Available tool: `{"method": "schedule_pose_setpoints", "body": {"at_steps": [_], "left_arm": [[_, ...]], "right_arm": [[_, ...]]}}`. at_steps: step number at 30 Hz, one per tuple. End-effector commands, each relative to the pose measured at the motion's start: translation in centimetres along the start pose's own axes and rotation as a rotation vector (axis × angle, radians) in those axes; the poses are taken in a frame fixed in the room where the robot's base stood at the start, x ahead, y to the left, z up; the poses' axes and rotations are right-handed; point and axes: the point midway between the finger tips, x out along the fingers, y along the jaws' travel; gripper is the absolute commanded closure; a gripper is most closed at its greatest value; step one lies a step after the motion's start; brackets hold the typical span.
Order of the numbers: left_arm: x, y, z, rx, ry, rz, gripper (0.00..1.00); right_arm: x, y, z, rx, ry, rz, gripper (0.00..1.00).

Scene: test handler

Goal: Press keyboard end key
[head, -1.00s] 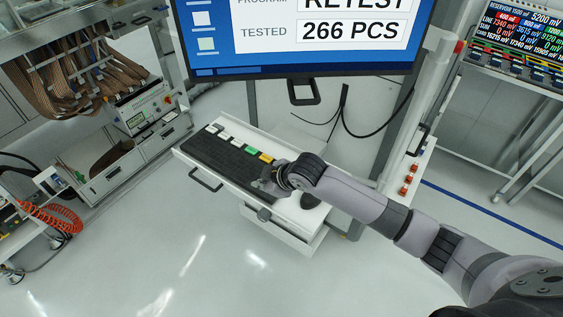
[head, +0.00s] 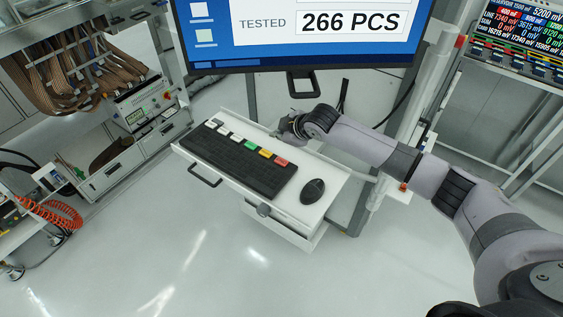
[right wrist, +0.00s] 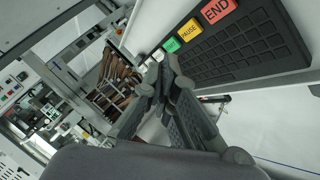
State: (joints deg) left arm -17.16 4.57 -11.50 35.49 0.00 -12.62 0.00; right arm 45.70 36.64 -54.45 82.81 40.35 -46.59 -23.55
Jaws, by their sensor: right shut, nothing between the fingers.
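A black keyboard (head: 235,162) lies on a white pull-out tray (head: 322,214). Its back row has coloured keys. The red end key (head: 281,161) is at the right end of that row, and in the right wrist view the red key (right wrist: 218,10) is labelled END. My right gripper (head: 278,134) is behind the keyboard's back edge, apart from the end key. In the right wrist view the right gripper (right wrist: 166,62) has its fingertips together with nothing between them. My left gripper is not in view.
A black mouse (head: 313,190) sits on the tray right of the keyboard. A monitor (head: 300,35) stands behind the tray. A handle (head: 198,176) sticks out from the tray's front. The floor in front is clear.

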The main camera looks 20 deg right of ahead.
Motion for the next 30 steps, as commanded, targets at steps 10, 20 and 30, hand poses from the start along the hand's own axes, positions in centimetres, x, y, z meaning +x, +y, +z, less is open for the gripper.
{"method": "schedule_pose_setpoints", "body": {"at_steps": [10, 20, 30], "left_arm": [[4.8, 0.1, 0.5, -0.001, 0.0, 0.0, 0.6], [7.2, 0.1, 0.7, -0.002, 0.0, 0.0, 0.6], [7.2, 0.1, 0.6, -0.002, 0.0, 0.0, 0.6]], "right_arm": [[3.1, -2.3, 2.3, -0.001, -0.001, 0.0, 1.0], [5.5, -4.0, 4.0, 0.001, 0.0, -0.001, 1.0], [5.7, -4.1, 4.2, 0.0, 0.0, 0.0, 1.0]]}}
